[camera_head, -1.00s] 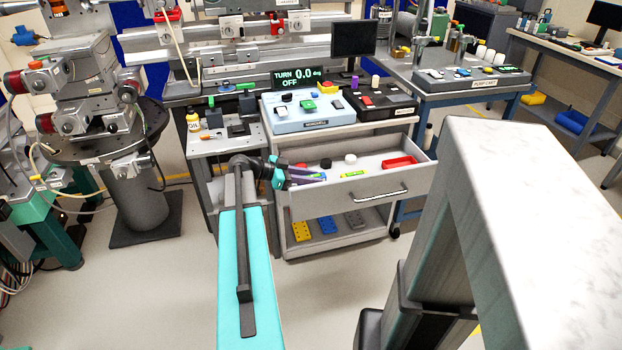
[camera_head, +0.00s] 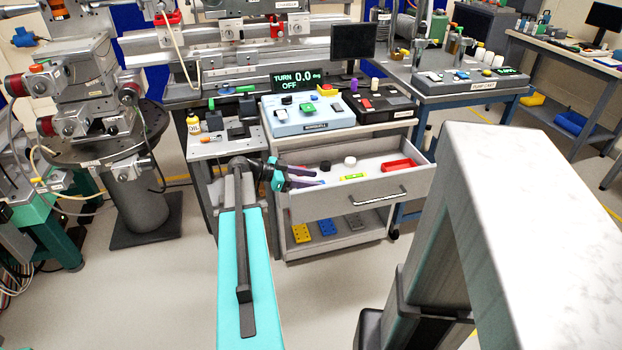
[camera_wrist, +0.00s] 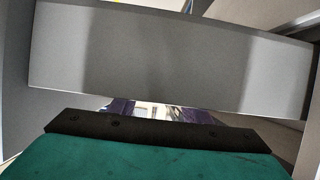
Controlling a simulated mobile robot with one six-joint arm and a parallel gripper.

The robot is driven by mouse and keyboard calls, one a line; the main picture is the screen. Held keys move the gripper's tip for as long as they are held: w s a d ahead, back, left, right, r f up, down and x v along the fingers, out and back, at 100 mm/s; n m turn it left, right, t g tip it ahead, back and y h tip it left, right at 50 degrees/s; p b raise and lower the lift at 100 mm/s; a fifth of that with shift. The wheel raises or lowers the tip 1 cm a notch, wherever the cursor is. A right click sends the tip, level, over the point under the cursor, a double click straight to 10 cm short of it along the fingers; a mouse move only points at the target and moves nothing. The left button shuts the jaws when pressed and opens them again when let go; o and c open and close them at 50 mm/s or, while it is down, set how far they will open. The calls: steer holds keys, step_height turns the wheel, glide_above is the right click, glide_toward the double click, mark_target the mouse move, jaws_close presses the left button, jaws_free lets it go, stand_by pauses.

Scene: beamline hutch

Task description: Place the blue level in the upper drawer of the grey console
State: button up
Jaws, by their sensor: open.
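The grey console's upper drawer (camera_head: 350,207) is pulled open in the head view. My gripper (camera_head: 313,178) is over the left part of the drawer, with its jaws open. A small patch of blue (camera_head: 304,181), probably the blue level, shows between and below the fingers. The fingers hide most of it, so I cannot tell exactly how it lies or whether a finger touches it. In the wrist view a broad grey panel fills the upper part, and the purple fingers (camera_wrist: 152,110) show only in a narrow gap below it.
The drawer also holds a black round piece (camera_head: 325,165), a white round piece (camera_head: 350,161), a yellow-green bar (camera_head: 352,177) and a red tray (camera_head: 399,164). A blue-grey control box (camera_head: 310,119) stands on the console top. The lower shelf holds yellow, blue and grey blocks.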

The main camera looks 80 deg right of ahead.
steer(key=v, duration=1.2)
steer(key=shift+r, duration=0.15)
stand_by(0.3)
steer(key=w+a+f+n+t, duration=0.4)
steer(key=w+a+f+n, duration=0.5)
steer(key=w+a+f, duration=0.55)
steer(key=w+a+f+n+t, duration=0.1)
steer(key=w+a+f+n, duration=0.25)
steer(key=a+f, duration=0.35)
steer(key=w+a+f+n+t, duration=0.1)
steer(key=w+a+f+n, duration=0.25)
steer(key=a+f, duration=0.35)
steer(key=a+f+n+t+y, duration=0.1)
steer(key=a+f+n, duration=0.35)
steer(key=a, duration=0.45)
steer(key=a+f+n+t+y, duration=0.1)
steer(key=a+f+n+y, duration=0.15)
steer(key=a+f, duration=0.45)
steer(key=s+a+f+n, duration=0.1)
steer(key=s+a+n, duration=0.1)
steer(key=a, duration=0.5)
steer(key=s+a+f+n+y, duration=0.1)
steer(key=s+a+f+n, duration=0.1)
steer(key=a, duration=0.5)
steer(key=s+a+f+n, duration=0.2)
steer(key=s+a+n, duration=0.2)
steer(key=a, duration=0.3)
steer(key=shift+s+y, duration=0.35)
steer(key=shift+s, duration=0.2)
